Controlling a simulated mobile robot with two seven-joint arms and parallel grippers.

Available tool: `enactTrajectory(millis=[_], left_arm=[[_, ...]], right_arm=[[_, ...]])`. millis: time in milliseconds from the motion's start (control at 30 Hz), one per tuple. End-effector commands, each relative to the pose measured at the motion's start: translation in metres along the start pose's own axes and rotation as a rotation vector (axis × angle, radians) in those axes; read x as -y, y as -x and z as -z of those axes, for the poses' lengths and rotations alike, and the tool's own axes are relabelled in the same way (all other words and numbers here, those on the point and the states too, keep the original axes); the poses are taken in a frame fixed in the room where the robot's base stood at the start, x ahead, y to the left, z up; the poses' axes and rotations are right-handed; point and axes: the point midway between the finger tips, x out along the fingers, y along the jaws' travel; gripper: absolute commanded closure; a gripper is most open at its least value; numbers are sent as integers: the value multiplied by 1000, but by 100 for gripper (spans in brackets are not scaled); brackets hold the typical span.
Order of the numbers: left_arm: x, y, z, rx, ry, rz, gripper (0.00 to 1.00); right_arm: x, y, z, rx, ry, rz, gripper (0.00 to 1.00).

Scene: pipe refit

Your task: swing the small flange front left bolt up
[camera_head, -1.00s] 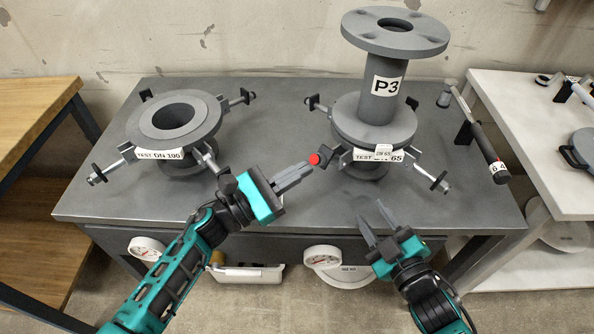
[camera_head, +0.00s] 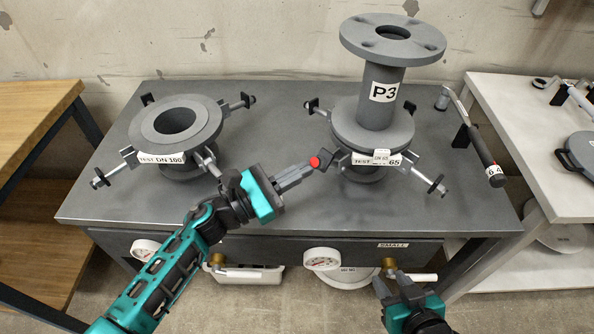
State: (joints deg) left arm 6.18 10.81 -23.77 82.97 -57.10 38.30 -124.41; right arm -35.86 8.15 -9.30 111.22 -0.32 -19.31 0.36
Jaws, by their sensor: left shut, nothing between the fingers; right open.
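The small flange (camera_head: 345,137), labelled TEST DN 65, stands at the right of the table with pipe P3 (camera_head: 383,92) upright on it. Its front left bolt shows as a dark nut end (camera_head: 327,157) with a red tip (camera_head: 315,162), sticking out toward the left. The shank is mostly hidden. My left gripper (camera_head: 308,168) is shut and empty, its fingertips at the red tip; I cannot tell if they touch. The front right bolt (camera_head: 430,184) lies swung outward. My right gripper (camera_head: 384,280) is open and empty, low before the table's front edge.
The larger TEST DN 100 flange (camera_head: 150,125) stands on the left with its bolts swung out. A wrench (camera_head: 480,145) rests at the table's right edge. Gauges (camera_head: 322,259) and a SMALL label (camera_head: 393,245) are along the front.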

Motion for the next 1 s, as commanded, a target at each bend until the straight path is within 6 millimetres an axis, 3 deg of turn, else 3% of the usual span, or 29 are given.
enactTrajectory(millis=[367,1000], left_arm=[[-7,-15,-19,-45,10,12,100],[-26,-67,-45,-45,8,12,100]], right_arm=[[0,10,15,-2,1,-1,58],[0,-4,-4,-2,2,-1,58]])
